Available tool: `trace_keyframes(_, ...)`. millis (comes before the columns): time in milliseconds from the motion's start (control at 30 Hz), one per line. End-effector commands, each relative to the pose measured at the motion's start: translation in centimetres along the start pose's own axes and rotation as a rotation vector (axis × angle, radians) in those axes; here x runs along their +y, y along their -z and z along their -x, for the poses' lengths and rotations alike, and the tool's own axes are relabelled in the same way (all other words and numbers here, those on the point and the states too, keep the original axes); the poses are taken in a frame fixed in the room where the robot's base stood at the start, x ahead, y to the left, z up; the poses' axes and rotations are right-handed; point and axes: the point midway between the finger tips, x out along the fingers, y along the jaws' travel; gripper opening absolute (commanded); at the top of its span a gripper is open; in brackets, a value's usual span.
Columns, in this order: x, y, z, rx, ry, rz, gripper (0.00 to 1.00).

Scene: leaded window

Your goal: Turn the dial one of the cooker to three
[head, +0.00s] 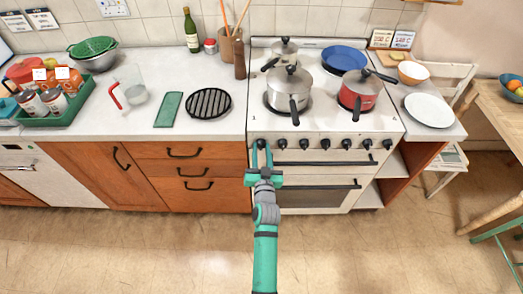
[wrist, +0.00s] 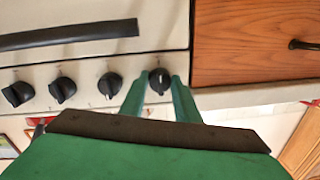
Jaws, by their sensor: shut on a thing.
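The white cooker (head: 315,200) stands right of centre in the head view, with a row of black dials along its front. Dial one (head: 261,143) is the leftmost in that row. In the wrist view, which shows the front upside down, dial one (wrist: 159,77) is the rightmost of the dials in sight. My gripper (head: 262,150) is at dial one, with one teal finger on each side of it. In the wrist view, my gripper (wrist: 158,92) is shut on the dial. A pale mark shows on the dial; its number is too small to read.
The neighbouring dial (wrist: 110,83) sits close beside my gripper. A black oven handle (head: 324,163) runs below the dials. A steel pot (head: 289,88), a red pan (head: 363,92) and other cookware stand on the hob. Wooden drawers (head: 190,170) adjoin on the left. The floor in front is clear.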

Motion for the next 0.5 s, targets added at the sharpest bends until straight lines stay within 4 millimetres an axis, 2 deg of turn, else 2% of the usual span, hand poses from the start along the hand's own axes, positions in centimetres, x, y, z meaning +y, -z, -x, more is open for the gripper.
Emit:
trace_keyframes(333, -0.13, 0.25, -0.11, 0.005, 0.002, -0.004, 0.06)
trace_keyframes(367, -0.13, 0.25, -0.11, 0.005, 0.002, -0.004, 0.31)
trace_keyframes(400, -0.13, 0.24, -0.11, 0.004, 0.002, -0.004, 0.41)
trace_keyframes(433, -0.12, 0.22, -0.10, 0.004, 0.002, -0.004, 0.47)
trace_keyframes(500, -0.09, 0.17, -0.08, 0.003, 0.001, -0.003, 0.47)
